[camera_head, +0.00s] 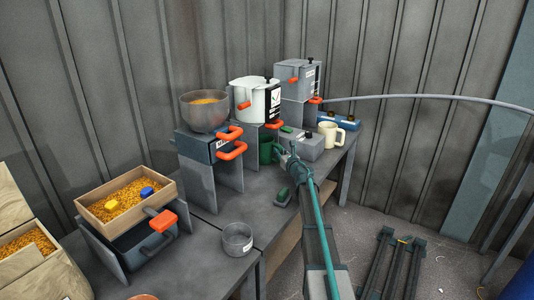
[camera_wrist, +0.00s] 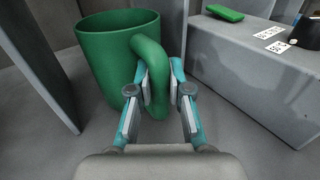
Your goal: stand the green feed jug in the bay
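The green feed jug (camera_wrist: 108,55) stands upright on the grey worktop (camera_wrist: 90,155) in the wrist view, its open rim up and its handle toward me. In the head view the jug (camera_head: 266,152) shows partly, behind my gripper (camera_head: 288,160). In the wrist view my gripper (camera_wrist: 160,88) has one finger on each side of the jug's handle. The pads look closed against it. A grey upright panel (camera_wrist: 40,60) stands left of the jug and a grey box (camera_wrist: 250,75) stands to its right. I cannot tell which gap is the bay.
A green item (camera_wrist: 225,13) lies on the grey box. A cream mug (camera_head: 328,134) stands right of it. A grey cup (camera_head: 237,239) stands near the front edge.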

